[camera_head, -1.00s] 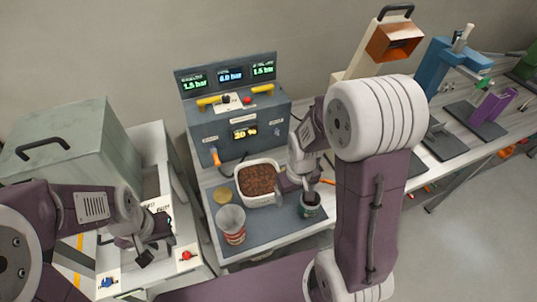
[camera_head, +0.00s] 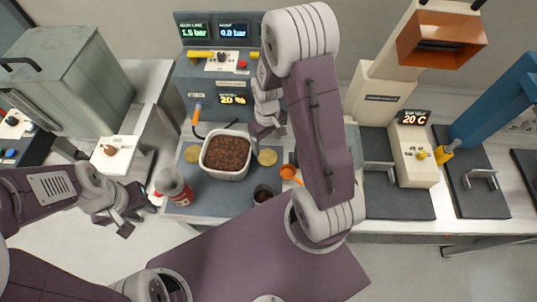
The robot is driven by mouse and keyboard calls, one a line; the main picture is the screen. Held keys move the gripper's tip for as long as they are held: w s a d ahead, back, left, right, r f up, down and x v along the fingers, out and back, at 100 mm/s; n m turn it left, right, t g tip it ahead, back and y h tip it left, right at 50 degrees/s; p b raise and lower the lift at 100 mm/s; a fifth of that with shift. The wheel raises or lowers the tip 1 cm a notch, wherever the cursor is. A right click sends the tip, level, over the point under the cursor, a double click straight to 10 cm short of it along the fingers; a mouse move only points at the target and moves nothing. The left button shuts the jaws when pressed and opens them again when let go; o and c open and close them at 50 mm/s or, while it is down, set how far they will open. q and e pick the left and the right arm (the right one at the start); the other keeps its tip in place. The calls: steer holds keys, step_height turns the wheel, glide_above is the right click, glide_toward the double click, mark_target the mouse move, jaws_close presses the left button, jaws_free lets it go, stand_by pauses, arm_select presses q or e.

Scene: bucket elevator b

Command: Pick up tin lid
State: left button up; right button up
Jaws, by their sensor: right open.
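Two flat gold round lids lie on the grey mat (camera_head: 215,198). One lid (camera_head: 192,153) is left of the white tray, the other lid (camera_head: 267,156) right of it. My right gripper (camera_head: 266,134) is open, close to the right lid and just behind it in the picture; its fingertips are small, and I cannot tell whether they touch it. A tin with a red label (camera_head: 172,187) stands at the mat's left edge. A dark-filled tin (camera_head: 262,193) stands at the front. My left gripper (camera_head: 136,215) is open and empty, left of the red-labelled tin.
The white tray (camera_head: 226,174) of brown pellets stands between the lids. An orange scoop (camera_head: 289,173) lies right of them, close to my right arm. A grey machine with displays (camera_head: 215,90) stands behind. A heat press (camera_head: 413,150) is at the right, a grey box machine (camera_head: 70,85) at the left.

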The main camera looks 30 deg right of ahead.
mark_target(267, 157)
steer(key=f, duration=0.3)
steer(key=shift+a+f, duration=0.2)
steer(key=shift+a, duration=0.1)
steer(key=shift+d+f, duration=0.25)
steer(key=shift+f, duration=0.1)
step_height(267, 157, down, 4)
steer(key=shift+s+p, duration=0.15)
steer(key=shift+p, duration=0.35)
steer(key=shift+f, duration=0.45)
steer(key=c, duration=1.1)
